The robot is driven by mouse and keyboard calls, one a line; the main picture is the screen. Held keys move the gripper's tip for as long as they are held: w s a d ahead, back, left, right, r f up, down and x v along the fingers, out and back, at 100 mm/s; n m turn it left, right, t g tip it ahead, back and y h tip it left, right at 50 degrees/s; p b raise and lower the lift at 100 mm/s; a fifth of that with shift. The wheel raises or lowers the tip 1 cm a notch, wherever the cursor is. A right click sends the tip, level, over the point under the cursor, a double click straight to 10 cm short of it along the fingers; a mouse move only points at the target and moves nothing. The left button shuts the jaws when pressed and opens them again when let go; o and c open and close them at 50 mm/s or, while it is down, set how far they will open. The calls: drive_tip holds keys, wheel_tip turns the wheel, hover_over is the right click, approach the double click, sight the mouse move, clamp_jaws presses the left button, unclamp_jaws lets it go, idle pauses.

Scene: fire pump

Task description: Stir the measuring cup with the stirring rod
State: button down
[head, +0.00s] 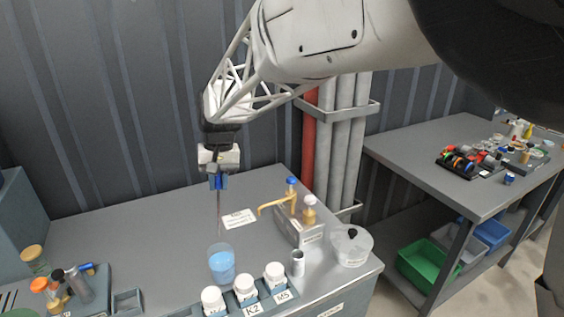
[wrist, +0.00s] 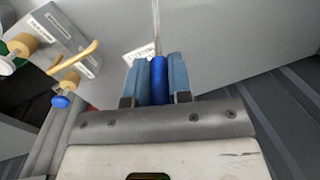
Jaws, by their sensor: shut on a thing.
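The measuring cup (head: 222,264) stands on the grey bench in the head view and holds blue liquid. My gripper (head: 218,182) is above it, pointing down, shut on the blue handle of the stirring rod (head: 219,215). The thin rod hangs about upright, with its lower end at the cup's mouth in the picture; I cannot tell how deep it reaches. In the wrist view, my gripper (wrist: 158,80) has its two blue fingers on either side of the blue handle (wrist: 158,82), and the clear shaft runs on beyond it. The cup cannot be made out in the wrist view.
Several white bottles (head: 245,290) stand in a labelled rack just in front of the cup. A tool rack (head: 75,290) is at the left.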

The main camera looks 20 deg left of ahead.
drive_tip(key=shift+r, duration=1.55)
drive_tip(key=w+d+n, duration=0.5)
drive_tip(key=w+d, duration=0.9)
drive_tip(key=w, duration=0.3)
drive_tip(key=w+d+f+m, duration=0.1)
drive_tip(key=w+d+f, duration=1.1)
drive_tip(key=d+f, duration=0.2)
drive_tip(key=d+f+m, duration=0.3)
drive_tip(key=d+f, duration=0.5)
drive_tip(key=f, duration=0.6)
drive_tip(key=s+d+f+m, duration=0.1)
drive_tip(key=d+f+m, duration=0.3)
drive_tip(key=d+f, duration=0.5)
drive_tip(key=s+d+f+m, duration=0.1)
drive_tip(key=d+f+m, duration=0.2)
drive_tip(key=d+f, duration=0.6)
wheel_tip(320, 180, down, 12)
drive_tip(key=shift+s+r+m+t+y, duration=0.1)
drive_tip(key=shift+s+m+t+y, duration=0.1)
drive_tip(key=shift+m+t+y, duration=0.15)
